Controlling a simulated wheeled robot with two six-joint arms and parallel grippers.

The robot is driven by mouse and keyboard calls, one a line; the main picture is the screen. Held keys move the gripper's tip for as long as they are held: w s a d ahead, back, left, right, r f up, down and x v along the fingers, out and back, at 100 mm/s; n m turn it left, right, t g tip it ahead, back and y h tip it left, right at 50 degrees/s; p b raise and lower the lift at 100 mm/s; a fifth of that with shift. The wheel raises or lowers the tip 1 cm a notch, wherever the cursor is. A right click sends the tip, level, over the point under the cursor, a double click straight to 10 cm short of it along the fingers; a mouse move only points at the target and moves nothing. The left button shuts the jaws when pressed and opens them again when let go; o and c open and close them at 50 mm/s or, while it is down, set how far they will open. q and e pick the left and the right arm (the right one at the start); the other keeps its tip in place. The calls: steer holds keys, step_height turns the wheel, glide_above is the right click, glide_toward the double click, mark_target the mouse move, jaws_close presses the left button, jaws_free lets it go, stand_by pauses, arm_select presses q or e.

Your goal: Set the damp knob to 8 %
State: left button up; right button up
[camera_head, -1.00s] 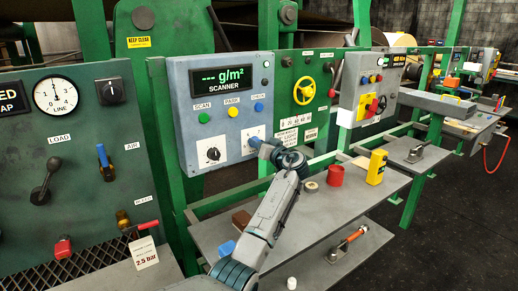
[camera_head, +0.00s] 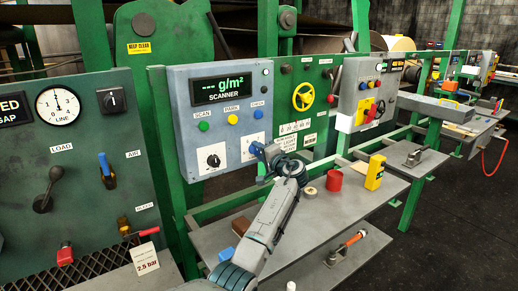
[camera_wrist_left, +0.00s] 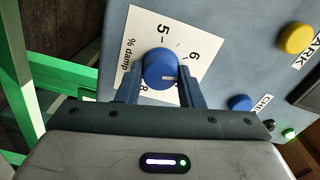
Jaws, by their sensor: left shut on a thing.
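The blue damp knob (camera_wrist_left: 158,62) sits on a white dial card (camera_wrist_left: 138,32) marked "% damp" in the left wrist view. The marks 5 and 6 are readable above and right of it; a mark by the right finger is partly covered. A short white line shows on the knob's lower right. My left gripper (camera_wrist_left: 160,76) has one finger on each side of the knob and is shut on it. My right gripper is out of view.
The scanner display (camera_head: 223,89) reads "--- g/m²". A second knob (camera_head: 213,161) is left of my gripper. Scan, park and check buttons (camera_head: 232,119) are above. A shelf (camera_head: 325,215) below holds a red cup (camera_head: 334,181) and a yellow device (camera_head: 376,171).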

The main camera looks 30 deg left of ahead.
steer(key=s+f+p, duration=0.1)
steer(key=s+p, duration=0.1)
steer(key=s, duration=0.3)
arm_select(q)
steer(key=m+p, duration=0.7)
steer(key=m, duration=0.6)
steer(key=shift+m+p, duration=0.3)
steer(key=shift+m, duration=0.1)
steer(key=m+p, duration=0.4)
steer(key=m, duration=0.1)
steer(key=shift+s+f, duration=0.1)
steer(key=shift+s, duration=0.05)
steer(key=m+p, duration=0.2)
steer(key=m, duration=0.1)
steer(key=shift+f+m, duration=0.1)
steer(key=shift+m, duration=0.3)
steer(key=shift+m+p, duration=0.5)
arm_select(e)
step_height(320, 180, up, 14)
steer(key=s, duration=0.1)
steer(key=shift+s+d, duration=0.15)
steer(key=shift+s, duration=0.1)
arm_select(q)
steer(key=shift+f, duration=0.15)
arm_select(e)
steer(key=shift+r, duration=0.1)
arm_select(q)
steer(key=o, duration=1)
steer(key=shift+c, duration=0.2)
